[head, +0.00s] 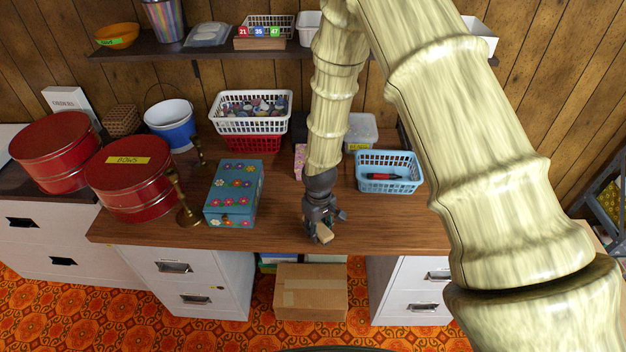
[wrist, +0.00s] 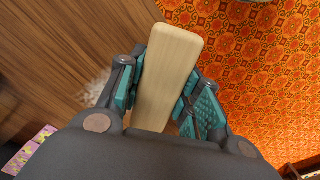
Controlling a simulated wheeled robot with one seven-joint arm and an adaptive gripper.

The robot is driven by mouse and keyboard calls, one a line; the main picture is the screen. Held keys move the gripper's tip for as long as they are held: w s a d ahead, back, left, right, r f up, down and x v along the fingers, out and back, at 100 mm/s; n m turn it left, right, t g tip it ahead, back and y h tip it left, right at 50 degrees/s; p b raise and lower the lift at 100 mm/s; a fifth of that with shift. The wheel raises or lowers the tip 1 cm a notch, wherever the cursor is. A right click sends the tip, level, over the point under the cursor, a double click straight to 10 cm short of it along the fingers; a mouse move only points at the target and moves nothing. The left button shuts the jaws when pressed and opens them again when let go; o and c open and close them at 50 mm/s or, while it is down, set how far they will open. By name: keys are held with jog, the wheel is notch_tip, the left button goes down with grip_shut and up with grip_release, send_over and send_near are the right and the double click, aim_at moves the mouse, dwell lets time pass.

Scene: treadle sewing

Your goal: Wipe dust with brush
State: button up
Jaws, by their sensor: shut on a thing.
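My gripper (head: 318,222) is over the front part of the wooden desk top (head: 385,228), near its front edge. It is shut on a pale wooden block-shaped piece, which looks like the brush (head: 325,234). In the wrist view the brush (wrist: 168,75) lies between the teal finger pads of my gripper (wrist: 160,95), its flat wooden back towards the camera. Bristles are hidden. A pale greyish dust patch (wrist: 97,86) shows on the desk beside the left finger in the wrist view. Whether the brush touches the desk cannot be told.
A flowered blue box (head: 233,193) and brass candlesticks (head: 187,208) stand left of my gripper. A blue basket (head: 389,172) with a red-handled item stands to the right. White and red baskets (head: 250,122) are behind. The desk's front strip is mostly clear; a cardboard box (head: 310,292) sits below.

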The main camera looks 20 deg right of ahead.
jog(key=r+p, duration=0.1)
jog(key=r, duration=0.1)
jog(key=r+p, duration=0.1)
jog(key=shift+w+d+r, duration=0.1)
jog(key=shift+d+r, duration=0.1)
jog(key=shift+r, duration=0.15)
jog(key=shift+a+r+p, duration=0.1)
jog(key=shift+r+p, duration=0.8)
jog(key=shift+r, duration=0.45)
